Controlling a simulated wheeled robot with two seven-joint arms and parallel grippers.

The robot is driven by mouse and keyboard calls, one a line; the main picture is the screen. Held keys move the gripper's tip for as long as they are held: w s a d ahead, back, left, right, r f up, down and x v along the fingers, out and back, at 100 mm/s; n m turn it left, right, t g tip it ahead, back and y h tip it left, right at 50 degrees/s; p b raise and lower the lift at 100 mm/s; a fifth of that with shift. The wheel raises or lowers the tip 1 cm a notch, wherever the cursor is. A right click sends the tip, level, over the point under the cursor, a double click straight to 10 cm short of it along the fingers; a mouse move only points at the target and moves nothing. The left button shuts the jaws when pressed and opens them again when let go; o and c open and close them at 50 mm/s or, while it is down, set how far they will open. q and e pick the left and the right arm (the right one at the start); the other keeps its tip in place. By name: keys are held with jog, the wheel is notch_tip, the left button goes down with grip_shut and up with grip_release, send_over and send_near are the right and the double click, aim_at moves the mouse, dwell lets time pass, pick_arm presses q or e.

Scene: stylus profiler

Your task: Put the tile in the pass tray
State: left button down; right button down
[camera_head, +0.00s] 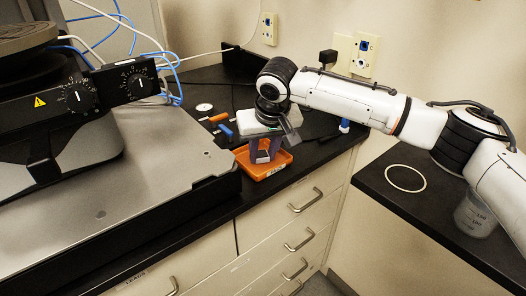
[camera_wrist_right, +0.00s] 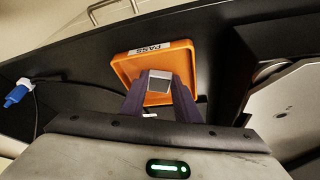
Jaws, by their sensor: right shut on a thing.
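The orange pass tray (camera_head: 282,164) sits on the black counter near its front edge. In the right wrist view the tray (camera_wrist_right: 124,70) shows a white label reading PASS on its rim. My right gripper (camera_head: 264,156) points down over the tray, with its dark purple fingers shut on the tile. The tile (camera_wrist_right: 159,84) is a small grey square between the fingertips (camera_wrist_right: 160,78) in the right wrist view, in front of the tray floor. I cannot tell the exact gap between tile and tray floor. My left gripper is not in view.
The profiler's grey base plate (camera_head: 130,190) stands left of the tray. A blue-handled tool (camera_head: 226,131) and a white round dial (camera_head: 204,107) lie behind it.

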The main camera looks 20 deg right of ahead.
jog(key=shift+f, duration=0.1)
jog(key=c, duration=1.4)
grip_release()
jog(key=shift+o, duration=0.2)
jog(key=v, duration=1.2)
